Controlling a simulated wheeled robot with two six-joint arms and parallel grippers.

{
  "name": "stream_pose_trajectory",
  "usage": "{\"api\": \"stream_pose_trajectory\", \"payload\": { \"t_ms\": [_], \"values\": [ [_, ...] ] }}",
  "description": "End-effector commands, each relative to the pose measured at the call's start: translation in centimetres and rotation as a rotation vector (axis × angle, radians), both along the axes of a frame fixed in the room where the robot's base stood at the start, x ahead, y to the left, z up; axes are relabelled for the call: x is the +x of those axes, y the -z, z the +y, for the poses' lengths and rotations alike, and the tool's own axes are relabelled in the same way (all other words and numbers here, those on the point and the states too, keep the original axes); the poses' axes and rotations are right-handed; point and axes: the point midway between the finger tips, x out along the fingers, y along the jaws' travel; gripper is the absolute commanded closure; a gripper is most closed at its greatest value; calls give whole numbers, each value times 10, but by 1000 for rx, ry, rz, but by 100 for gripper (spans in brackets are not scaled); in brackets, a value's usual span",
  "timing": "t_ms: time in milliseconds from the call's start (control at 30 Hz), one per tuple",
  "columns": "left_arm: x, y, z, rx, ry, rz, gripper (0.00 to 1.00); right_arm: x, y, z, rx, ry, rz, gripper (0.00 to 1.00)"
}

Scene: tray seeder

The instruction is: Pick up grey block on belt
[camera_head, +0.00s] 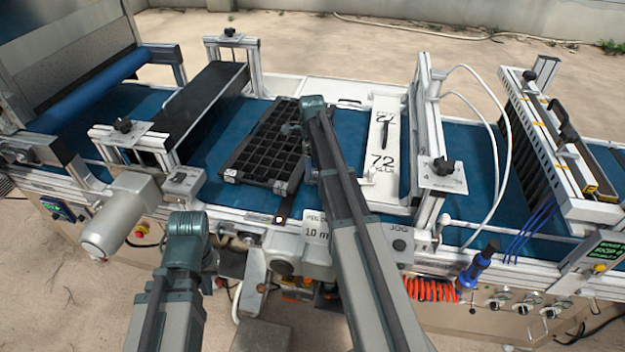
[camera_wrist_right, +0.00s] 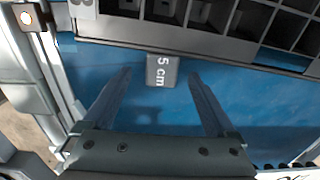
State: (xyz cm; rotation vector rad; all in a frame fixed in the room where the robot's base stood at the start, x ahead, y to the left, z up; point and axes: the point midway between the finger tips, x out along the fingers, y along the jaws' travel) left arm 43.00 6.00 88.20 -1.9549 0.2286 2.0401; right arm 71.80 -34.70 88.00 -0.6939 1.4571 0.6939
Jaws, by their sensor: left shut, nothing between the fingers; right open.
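The grey block (camera_wrist_right: 161,71), marked "5 cm", lies on the blue belt (camera_wrist_right: 140,118) in the right wrist view, close by the edge of the black cell tray (camera_wrist_right: 125,44). My right gripper (camera_wrist_right: 160,77) is open, with one finger to each side of the block and gaps between. In the head view I cannot make out the block; my right arm (camera_head: 345,185) reaches over the belt beside the tray (camera_head: 257,181). My left arm (camera_head: 187,240) is bent in front of the machine, and its fingers do not show.
A white plate marked 72 (camera_head: 381,185) lies right of my right arm. Metal frames stand across the belt, one with a dark panel (camera_head: 205,105) at left, one with white hoses (camera_head: 427,150) at right. A grey motor (camera_head: 118,215) juts from the front at left.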

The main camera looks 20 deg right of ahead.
Motion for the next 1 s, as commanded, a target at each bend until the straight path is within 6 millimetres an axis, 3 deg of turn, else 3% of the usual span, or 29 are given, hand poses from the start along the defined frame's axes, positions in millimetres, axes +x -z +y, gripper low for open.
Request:
{"api": "stream_pose_trajectory", "payload": {
  "t_ms": [33, 267, 567, 667, 1000],
  "values": [
    [0, 12, 0, 0, 0, 0, 100, 1, 12, -1, 0, 0, 0, 9],
    [0, 40, 0, 0, 0, 0, 100, 1, 40, -3, 0, 0, 0, 9],
    [0, 41, 0, 0, 0, 0, 100, 1, 41, -2, 0, 0, 0, 9],
    [0, 41, 0, 0, 0, 0, 100, 1, 41, -2, 0, 0, 0, 23],
    [0, 41, 0, 0, 0, 0, 100, 1, 41, -2, 0, 0, 0, 84]
  ]
}}
